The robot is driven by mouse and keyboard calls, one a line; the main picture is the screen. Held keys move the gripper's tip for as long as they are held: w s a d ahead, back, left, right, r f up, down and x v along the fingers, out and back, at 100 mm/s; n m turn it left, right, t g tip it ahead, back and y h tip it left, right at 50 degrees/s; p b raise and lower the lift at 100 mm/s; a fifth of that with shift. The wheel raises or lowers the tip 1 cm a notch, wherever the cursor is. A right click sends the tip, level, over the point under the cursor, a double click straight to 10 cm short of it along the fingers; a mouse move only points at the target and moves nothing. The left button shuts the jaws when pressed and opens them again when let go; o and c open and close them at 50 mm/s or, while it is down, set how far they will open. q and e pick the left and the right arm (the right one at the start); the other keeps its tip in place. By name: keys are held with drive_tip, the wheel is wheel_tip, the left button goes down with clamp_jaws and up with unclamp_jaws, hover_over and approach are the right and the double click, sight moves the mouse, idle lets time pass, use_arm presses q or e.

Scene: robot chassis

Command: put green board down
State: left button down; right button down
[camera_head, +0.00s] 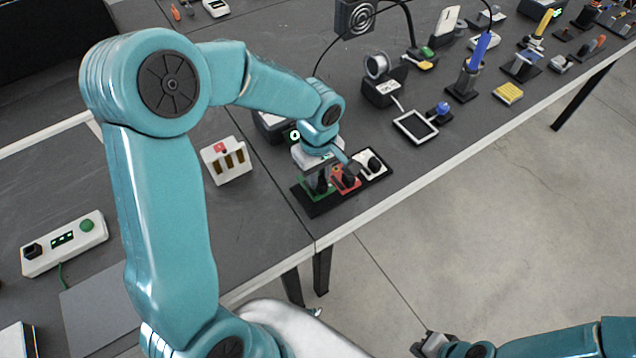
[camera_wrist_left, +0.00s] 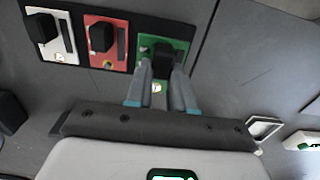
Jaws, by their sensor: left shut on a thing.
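The green board (camera_head: 309,190) sits at the left end of a black tray (camera_head: 325,207) on the table, and a black block stands on it. It also shows in the left wrist view (camera_wrist_left: 180,52). My left gripper (camera_head: 338,163) is over it, and in the left wrist view its fingers (camera_wrist_left: 160,72) are shut on the black block of the green board. The arm partly hides the board in the head view. Whether the board rests fully in its slot I cannot tell. My right gripper (camera_head: 432,345) is at the bottom edge, over the floor, apart from the table; its jaws are unclear.
A red board (camera_head: 345,180) and a white board (camera_head: 371,164) lie in the same tray. A white box with slots (camera_head: 226,160) stands to the left. A tablet-like device (camera_head: 415,126) and several tools stand to the right. The table's front edge is close.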

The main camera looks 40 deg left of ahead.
use_arm(q)
wheel_tip(320, 180, down, 3)
drive_tip(key=shift+s, duration=0.15)
drive_tip(key=shift+f, duration=0.45)
drive_tip(key=shift+r, duration=0.1)
drive_tip(key=shift+f+b, duration=0.25)
drive_tip(key=shift+b, duration=0.1)
drive_tip(key=c, duration=1)
unclamp_jaws()
drive_tip(key=shift+r, duration=0.1)
